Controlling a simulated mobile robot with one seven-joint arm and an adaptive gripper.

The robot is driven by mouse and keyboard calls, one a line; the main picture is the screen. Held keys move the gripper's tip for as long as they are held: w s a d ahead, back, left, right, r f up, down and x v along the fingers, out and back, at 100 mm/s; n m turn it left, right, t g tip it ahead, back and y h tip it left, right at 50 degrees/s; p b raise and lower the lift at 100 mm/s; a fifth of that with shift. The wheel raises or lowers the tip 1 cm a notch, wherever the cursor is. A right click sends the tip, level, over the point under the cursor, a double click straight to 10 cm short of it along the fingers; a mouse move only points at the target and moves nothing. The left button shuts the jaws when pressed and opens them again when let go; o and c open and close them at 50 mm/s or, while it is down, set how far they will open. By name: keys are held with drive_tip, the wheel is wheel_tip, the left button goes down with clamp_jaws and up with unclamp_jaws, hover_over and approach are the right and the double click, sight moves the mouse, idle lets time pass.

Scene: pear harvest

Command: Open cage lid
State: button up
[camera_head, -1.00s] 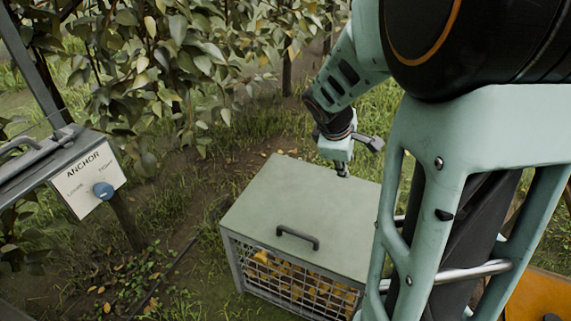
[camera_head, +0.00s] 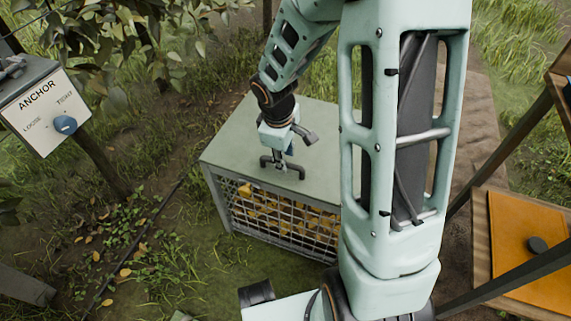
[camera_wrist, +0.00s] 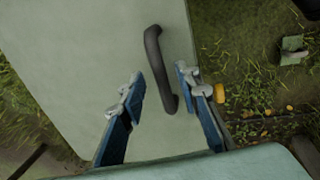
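The cage (camera_head: 220,199) stands on the ground with its flat grey-green lid (camera_head: 226,150) closed. A dark bar handle (camera_head: 283,167) sits near the lid's front edge. My gripper (camera_head: 288,149) is over the lid, right at the handle. In the wrist view, my gripper (camera_wrist: 160,77) is open, with one blue finger on each side of the handle (camera_wrist: 154,50). The handle runs between the fingertips, and neither finger clearly touches it. My arm hides the right part of the cage.
Yellow-orange things show behind the cage's front mesh. An ANCHOR panel (camera_head: 47,110) with a blue knob stands at the left. An orange board (camera_head: 525,245) and dark bars are at the right. Leafy branches hang at the upper left. Grass and soil lie before the cage.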

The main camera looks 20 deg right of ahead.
drive_tip(key=shift+w+d+f, duration=0.1)
drive_tip(key=shift+w+f, duration=0.1)
drive_tip(key=shift+f, duration=0.75)
clamp_jaws()
